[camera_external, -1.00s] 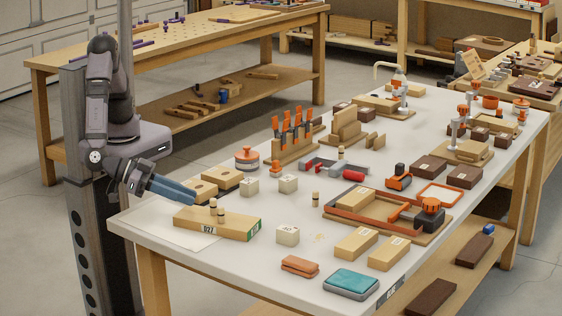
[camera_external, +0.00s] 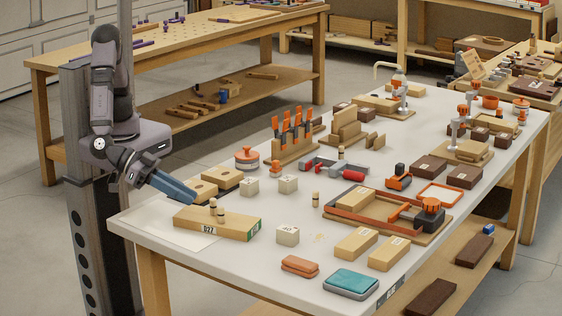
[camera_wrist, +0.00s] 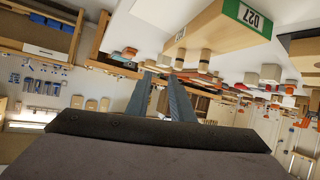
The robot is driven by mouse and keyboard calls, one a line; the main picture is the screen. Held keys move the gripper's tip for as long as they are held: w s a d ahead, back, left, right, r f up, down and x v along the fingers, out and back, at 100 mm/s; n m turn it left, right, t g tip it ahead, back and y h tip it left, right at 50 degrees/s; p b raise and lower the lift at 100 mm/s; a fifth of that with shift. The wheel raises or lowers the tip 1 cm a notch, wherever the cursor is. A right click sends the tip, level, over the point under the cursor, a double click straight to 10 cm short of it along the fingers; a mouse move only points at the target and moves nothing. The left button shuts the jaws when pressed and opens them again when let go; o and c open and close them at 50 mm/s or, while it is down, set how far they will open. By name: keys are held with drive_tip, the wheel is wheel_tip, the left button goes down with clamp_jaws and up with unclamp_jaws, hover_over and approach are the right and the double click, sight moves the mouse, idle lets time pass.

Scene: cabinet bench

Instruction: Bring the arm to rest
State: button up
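My gripper (camera_external: 192,197) has two blue-grey fingers pointing down and right over the near left corner of the white bench (camera_external: 262,262). In the wrist view my gripper (camera_wrist: 161,77) shows its two fingers apart with nothing between them. A wooden block labelled D27 (camera_external: 240,227) lies just beyond the fingertips, with two small round-headed pegs (camera_external: 213,205) standing in it. In the wrist view the block (camera_wrist: 212,38) appears upside down above the fingers. The fingertips look clear of the block, but the exact gap cannot be told.
Two wooden blocks with holes (camera_external: 221,177) lie behind the fingers. Pale cubes (camera_external: 288,235), an orange block (camera_external: 300,266) and a teal-topped box (camera_external: 351,283) are further right. A wooden tray with an orange-knobbed clamp (camera_external: 430,208) stands beyond.

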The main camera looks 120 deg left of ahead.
wheel_tip(320, 180, up, 3)
drive_tip(key=w+m+g+h+p, duration=0.1)
drive_tip(key=w+m+h+p, duration=0.15)
drive_tip(key=h, duration=0.25)
drive_tip(key=s+a+m+g+p, duration=0.1)
drive_tip(key=s+a+g+p, duration=0.1)
drive_tip(key=s+a+g, duration=0.3)
drive_tip(key=s+a+m+g+p, duration=0.2)
drive_tip(key=s+a+g, duration=0.3)
drive_tip(key=s+a, duration=0.7)
drive_tip(key=s, duration=0.7)
drive_tip(key=shift+s+a+r+g+p, duration=0.15)
drive_tip(key=shift+a+r+g+p, duration=0.05)
drive_tip(key=shift+a+g+p, duration=0.15)
drive_tip(key=o, duration=0.4)
drive_tip(key=shift+m, duration=0.25)
